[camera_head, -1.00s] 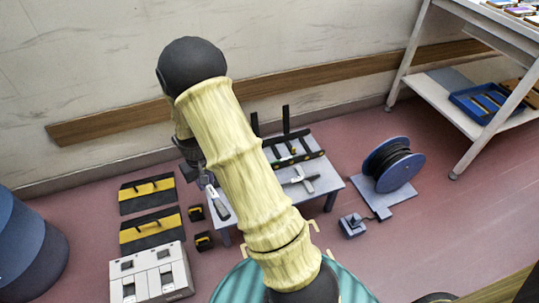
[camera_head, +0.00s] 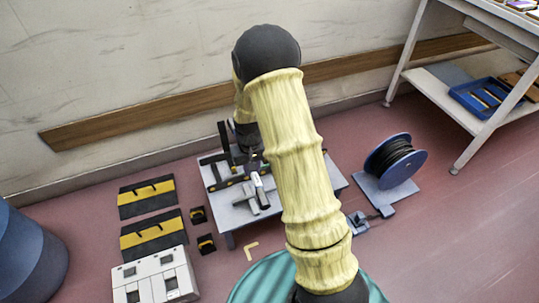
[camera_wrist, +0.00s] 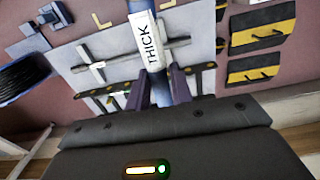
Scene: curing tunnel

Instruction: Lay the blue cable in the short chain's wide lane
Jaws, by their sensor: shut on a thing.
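My gripper (camera_head: 255,166) is over the grey work table (camera_head: 218,222). In the wrist view its dark fingers (camera_wrist: 162,92) are shut on a blue cable (camera_wrist: 158,84). The cable's white label (camera_wrist: 148,40) reads THICK; it also shows as a pale strip in the head view (camera_head: 262,188). Behind the cable are grey crossed bars (camera_wrist: 180,42) and a dark perforated rail (camera_wrist: 201,68) on the table. My arm hides the right part of the table in the head view. I cannot tell which part is the short chain or its wide lane.
A black cable spool (camera_head: 392,160) stands right of the table. Black-and-yellow blocks (camera_head: 148,196) and a white box (camera_head: 155,278) are on the floor at left. A white shelf (camera_head: 440,95) with a blue tray (camera_head: 488,98) is at upper right.

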